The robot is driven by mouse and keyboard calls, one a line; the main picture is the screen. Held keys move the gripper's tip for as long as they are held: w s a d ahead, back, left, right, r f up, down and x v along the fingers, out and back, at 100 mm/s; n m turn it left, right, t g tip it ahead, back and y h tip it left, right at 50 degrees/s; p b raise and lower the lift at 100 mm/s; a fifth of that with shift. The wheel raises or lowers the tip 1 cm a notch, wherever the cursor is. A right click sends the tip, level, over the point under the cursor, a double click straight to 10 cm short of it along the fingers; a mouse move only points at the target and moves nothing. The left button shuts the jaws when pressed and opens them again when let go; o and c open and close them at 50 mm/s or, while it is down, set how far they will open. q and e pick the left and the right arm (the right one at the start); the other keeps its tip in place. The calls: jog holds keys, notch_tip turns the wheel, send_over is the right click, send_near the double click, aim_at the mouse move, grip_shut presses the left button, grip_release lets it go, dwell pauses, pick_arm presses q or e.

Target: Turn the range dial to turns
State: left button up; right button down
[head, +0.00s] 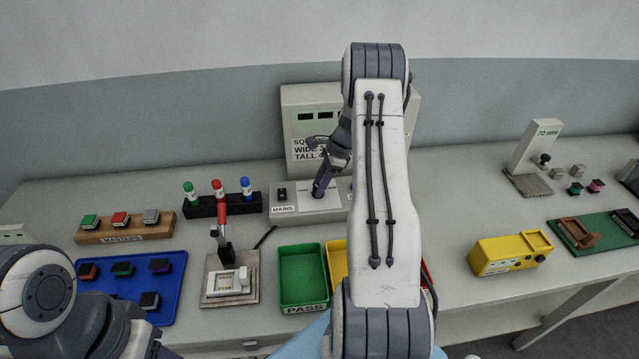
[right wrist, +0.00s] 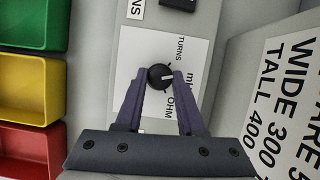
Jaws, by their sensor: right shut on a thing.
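The range dial (right wrist: 160,77) is a small black knob on a white label plate in the right wrist view. Its white mark points to the right of that picture, between the word TURNS above and the "OHM" lettering below. My right gripper (right wrist: 160,80) has its two purple fingers closed on either side of the knob. In the head view my right gripper (head: 318,192) reaches down to the grey meter box (head: 290,217), and its fingers hide the dial. My left arm is at the lower left of the head view; its gripper is mostly cut off by the bottom edge.
A MAINS switch (head: 282,195) sits left of the dial. A tall grey display unit (head: 300,100) with a size label stands behind. Green (head: 303,275) and yellow (head: 337,262) bins are in front. A red-handled clamp (head: 221,210) and pen rack (head: 205,209) stand left.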

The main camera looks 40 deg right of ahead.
jog(key=n, duration=0.2)
jog(key=n+g, duration=0.1)
jog(key=shift+w+d+n+y, duration=0.1)
jog(key=shift+w+n+y, duration=0.05)
jog(key=shift+n+y, duration=0.2)
jog(key=n+g, duration=0.2)
jog(key=n, duration=0.2)
jog(key=shift+w, duration=0.1)
jog(key=shift+n, duration=0.35)
jog(key=c, duration=0.5)
grip_release()
jog(key=b+v, duration=0.2)
jog(key=v, duration=0.8)
jog(key=shift+w+r, duration=0.1)
jog(key=shift+r, duration=0.2)
